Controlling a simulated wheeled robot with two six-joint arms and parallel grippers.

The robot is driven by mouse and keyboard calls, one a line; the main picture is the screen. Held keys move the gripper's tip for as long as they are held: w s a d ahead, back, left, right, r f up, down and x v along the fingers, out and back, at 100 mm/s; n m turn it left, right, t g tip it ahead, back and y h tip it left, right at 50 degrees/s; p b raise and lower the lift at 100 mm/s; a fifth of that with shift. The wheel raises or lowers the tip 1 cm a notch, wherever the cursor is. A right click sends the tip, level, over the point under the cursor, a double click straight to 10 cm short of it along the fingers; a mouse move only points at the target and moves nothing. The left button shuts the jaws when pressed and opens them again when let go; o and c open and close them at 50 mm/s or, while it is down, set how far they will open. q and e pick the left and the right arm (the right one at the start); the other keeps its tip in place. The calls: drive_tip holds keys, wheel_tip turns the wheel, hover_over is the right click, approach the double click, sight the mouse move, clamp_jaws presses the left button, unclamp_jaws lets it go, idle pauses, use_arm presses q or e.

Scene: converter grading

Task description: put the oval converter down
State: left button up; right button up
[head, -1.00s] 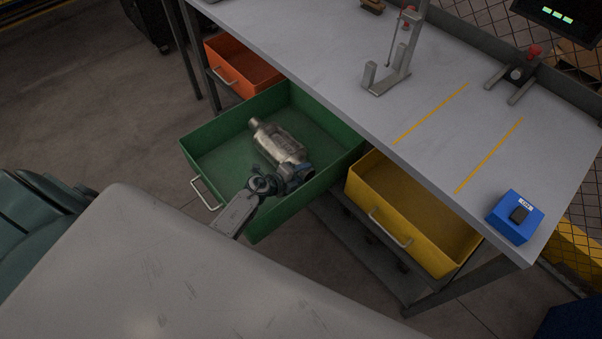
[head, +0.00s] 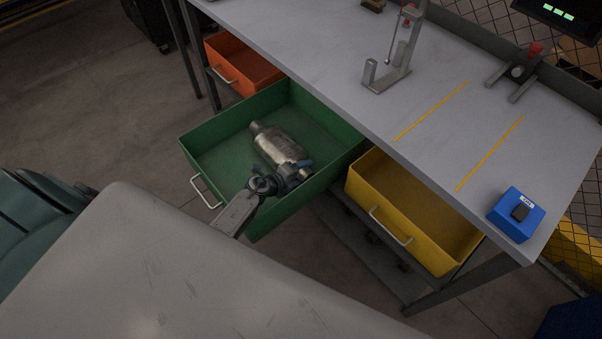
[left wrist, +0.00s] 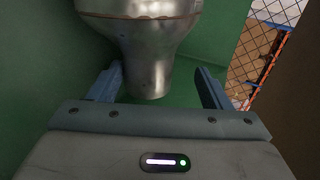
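The oval converter (head: 277,145), a silver metal can with narrower necks, lies in the open green drawer (head: 217,137), toward its near right side. My left gripper (head: 297,173) reaches into the drawer at the converter's near end. In the left wrist view, the converter (left wrist: 150,50) has its neck between the two blue fingers of my left gripper (left wrist: 160,88). The fingers are spread, with a clear gap on the right of the neck and a small one on the left. The converter's underside is hidden. My right gripper is not in view.
An open yellow drawer (head: 358,190) is to the right and an open orange drawer (head: 222,47) is behind, both empty where visible. The grey bench (head: 330,45) overhangs the drawers. It carries a metal stand (head: 401,72) and a blue box (head: 504,222).

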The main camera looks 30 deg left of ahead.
use_arm(q)
drive_tip(key=shift+w+r, duration=0.1)
drive_tip(key=shift+r, duration=0.05)
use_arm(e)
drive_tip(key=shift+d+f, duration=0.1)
use_arm(q)
drive_tip(key=shift+r, duration=0.1)
drive_tip(key=shift+r+p, duration=0.55)
drive_tip(key=shift+r, duration=0.1)
drive_tip(key=p+v, duration=0.2)
drive_tip(key=v, duration=1)
drive_tip(key=shift+f, duration=0.25)
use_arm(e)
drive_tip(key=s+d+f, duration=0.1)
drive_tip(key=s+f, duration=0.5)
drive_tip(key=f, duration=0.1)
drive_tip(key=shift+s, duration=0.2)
